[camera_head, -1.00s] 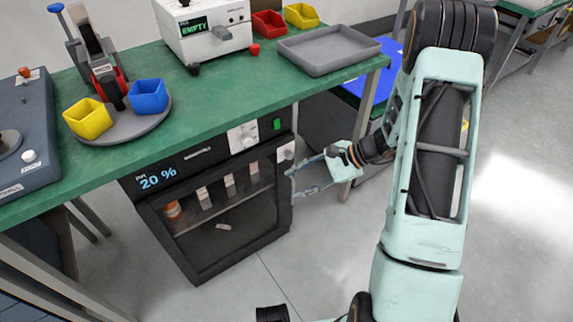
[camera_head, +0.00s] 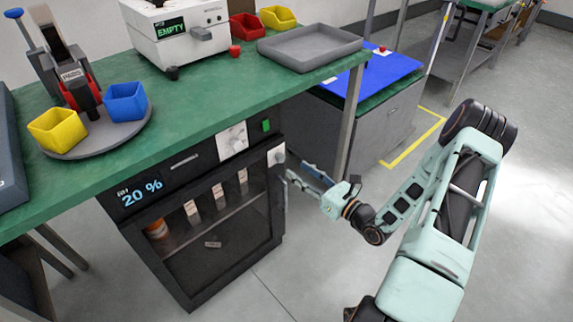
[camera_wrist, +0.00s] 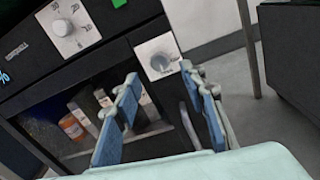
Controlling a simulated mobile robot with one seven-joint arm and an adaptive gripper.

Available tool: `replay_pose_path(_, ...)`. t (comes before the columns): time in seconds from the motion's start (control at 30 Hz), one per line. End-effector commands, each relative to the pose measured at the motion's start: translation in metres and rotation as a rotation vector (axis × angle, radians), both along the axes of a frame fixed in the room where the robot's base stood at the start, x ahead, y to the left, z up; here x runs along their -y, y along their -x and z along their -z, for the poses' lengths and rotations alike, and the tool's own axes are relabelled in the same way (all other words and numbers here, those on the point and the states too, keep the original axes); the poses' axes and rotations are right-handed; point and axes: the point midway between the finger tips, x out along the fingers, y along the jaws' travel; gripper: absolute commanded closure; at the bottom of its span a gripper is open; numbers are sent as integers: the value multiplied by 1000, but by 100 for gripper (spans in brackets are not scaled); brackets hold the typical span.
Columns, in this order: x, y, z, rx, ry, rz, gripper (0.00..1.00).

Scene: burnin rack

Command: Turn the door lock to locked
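The door lock is a round grey knob on a light plate at the upper right of the dark oven's door side (camera_head: 276,155). In the wrist view the lock knob (camera_wrist: 160,63) lies just beyond and between my fingertips, and its pointer marking is too small to read. My gripper (camera_wrist: 160,75) is open and empty, with its two blue-padded fingers spread on either side of the line to the knob. In the head view my gripper (camera_head: 297,177) is right of the oven front, slightly below the lock. I see no contact with the knob.
The oven (camera_head: 210,240) sits under the green bench (camera_head: 200,100), its glass door closed over several small parts. A temperature dial (camera_wrist: 62,27) is left of the lock. A bench leg (camera_head: 347,130) stands behind my gripper. Open floor lies in front.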

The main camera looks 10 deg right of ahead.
Motion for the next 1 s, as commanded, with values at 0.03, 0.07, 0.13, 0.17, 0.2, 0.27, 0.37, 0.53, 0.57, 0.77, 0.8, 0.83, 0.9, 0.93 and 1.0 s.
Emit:
replay_pose_path(0.03,-7,-8,1,2,0,-4,62)
replay_pose_path(0.07,-10,-13,1,2,1,-4,62)
replay_pose_path(0.13,-16,-24,2,2,2,-4,62)
replay_pose_path(0.17,-19,-28,1,2,2,-3,62)
replay_pose_path(0.2,-22,-33,1,1,1,-3,62)
replay_pose_path(0.27,-26,-40,1,2,1,-4,62)
replay_pose_path(0.37,-30,-48,1,0,2,-2,62)
replay_pose_path(0.53,-33,-52,0,0,2,-2,62)
replay_pose_path(0.57,-33,-52,0,0,2,-2,62)
replay_pose_path(0.77,-33,-52,0,0,1,-1,65)
replay_pose_path(0.8,-33,-52,0,0,1,-1,69)
replay_pose_path(0.83,-33,-52,0,0,1,-1,73)
replay_pose_path(0.9,-33,-52,0,0,1,-2,80)
replay_pose_path(0.93,-33,-52,0,0,1,-2,84)
replay_pose_path(1.0,-33,-52,0,-1,2,-1,91)
